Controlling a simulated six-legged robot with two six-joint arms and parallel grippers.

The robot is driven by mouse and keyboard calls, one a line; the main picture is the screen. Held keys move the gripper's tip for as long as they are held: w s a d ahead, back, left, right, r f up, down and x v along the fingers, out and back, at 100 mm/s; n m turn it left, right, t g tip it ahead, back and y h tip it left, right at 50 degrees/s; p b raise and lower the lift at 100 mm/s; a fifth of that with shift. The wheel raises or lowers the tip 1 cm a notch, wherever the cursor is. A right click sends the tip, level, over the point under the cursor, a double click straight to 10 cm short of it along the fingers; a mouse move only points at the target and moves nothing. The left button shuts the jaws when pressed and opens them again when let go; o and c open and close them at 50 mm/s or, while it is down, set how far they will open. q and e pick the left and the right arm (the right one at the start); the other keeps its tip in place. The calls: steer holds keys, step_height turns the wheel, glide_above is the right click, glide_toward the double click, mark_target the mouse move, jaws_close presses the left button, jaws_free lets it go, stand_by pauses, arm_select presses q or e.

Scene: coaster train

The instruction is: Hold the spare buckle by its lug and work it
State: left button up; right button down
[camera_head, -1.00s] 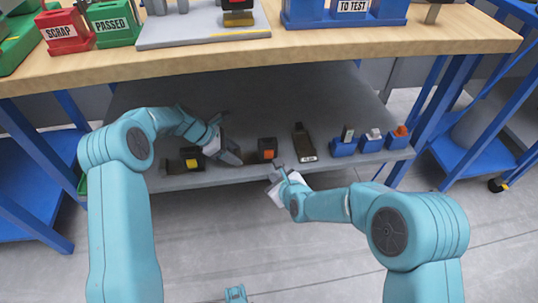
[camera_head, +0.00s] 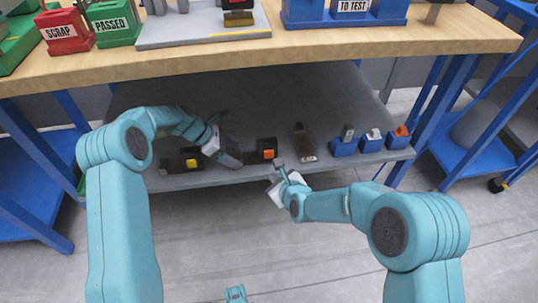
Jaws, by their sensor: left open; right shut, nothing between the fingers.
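A dark buckle with an orange button (camera_head: 266,149) lies on the lower shelf, its dark lug reaching left. A second dark buckle with a yellow button (camera_head: 191,161) lies further left. Which one is the spare is not marked. My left gripper (camera_head: 233,157) is open between the two buckles, close to the left end of the orange one's lug; contact cannot be told. My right gripper (camera_head: 279,165) is shut and empty at the shelf's front edge, just below and right of the orange-button buckle.
A labelled dark plate (camera_head: 305,142) and several blue blocks (camera_head: 343,145) holding small parts stand to the right on the grey shelf (camera_head: 210,182). The wooden bench top (camera_head: 330,45) overhangs, carrying a red SCRAP bin (camera_head: 62,32) and a green PASSED bin (camera_head: 112,25).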

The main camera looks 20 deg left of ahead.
arm_select(q)
steer(key=v, duration=1.1)
steer(key=s+d+b, duration=0.3)
steer(key=s+d, duration=0.4)
steer(key=s, duration=0.5)
steer(key=shift+r, duration=0.25)
steer(key=shift+d, duration=0.1)
